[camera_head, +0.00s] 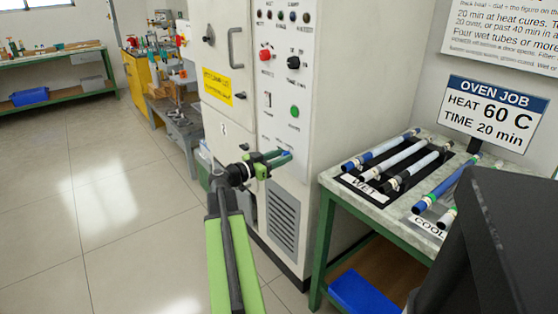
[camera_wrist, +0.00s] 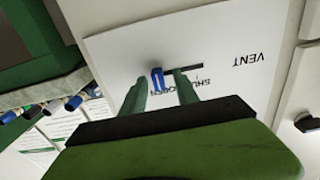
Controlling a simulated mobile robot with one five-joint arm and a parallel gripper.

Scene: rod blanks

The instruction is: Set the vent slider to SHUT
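The vent slider's blue knob (camera_wrist: 157,78) shows in the wrist view at the left end of a dark slot (camera_wrist: 195,67). The slot is on a white plate (camera_wrist: 115,55) lettered VENT, seen upside down. The OPEN label, partly hidden, is near the knob's end; the SHUT label (camera_wrist: 204,81) is near the other end. My gripper (camera_wrist: 159,76) is open, with one green finger on each side of the knob and gaps visible. In the head view my gripper (camera_head: 277,158) is at the white oven cabinet's front and hides the slider.
The oven cabinet (camera_head: 283,120) carries knobs, a red button and a green button above my gripper. To the right, a table (camera_head: 330,180) holds several rods on racks, and a sign reads OVEN JOB (camera_head: 493,112). The floor (camera_head: 100,190) at left is clear.

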